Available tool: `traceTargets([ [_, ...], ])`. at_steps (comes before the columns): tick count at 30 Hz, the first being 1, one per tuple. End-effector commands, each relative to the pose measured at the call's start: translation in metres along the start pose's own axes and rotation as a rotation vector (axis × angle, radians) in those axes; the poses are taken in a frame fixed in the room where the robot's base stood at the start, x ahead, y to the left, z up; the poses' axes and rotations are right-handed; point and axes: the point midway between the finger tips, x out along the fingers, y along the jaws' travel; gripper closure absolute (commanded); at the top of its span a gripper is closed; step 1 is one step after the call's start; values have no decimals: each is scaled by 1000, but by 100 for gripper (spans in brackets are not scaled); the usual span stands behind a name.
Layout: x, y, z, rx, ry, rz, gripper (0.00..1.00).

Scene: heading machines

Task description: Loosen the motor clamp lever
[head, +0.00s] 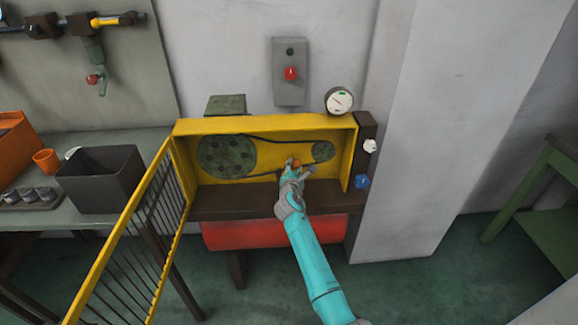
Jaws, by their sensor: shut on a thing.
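My gripper (291,172) is inside the open yellow housing (265,124), shut on a small lever with a red-orange end (295,163), which I take to be the motor clamp lever. The gripper hides most of the lever, so its angle is unclear. Behind it, a dark belt (275,141) runs between a large green pulley (226,156) at left and a small pulley (322,151) at right.
The yellow barred guard (128,245) stands swung open at left. A white knob (370,146) and a blue knob (362,181) stick out at right. A dark bin (101,183) stands on the left bench.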

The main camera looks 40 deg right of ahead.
Motion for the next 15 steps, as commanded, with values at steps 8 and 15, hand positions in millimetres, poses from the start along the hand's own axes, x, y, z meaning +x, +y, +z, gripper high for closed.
traceTargets([
  [8,3,-16,-1,191,38,-1,100],
  [15,4,-23,-3,287,58,-2,100],
])
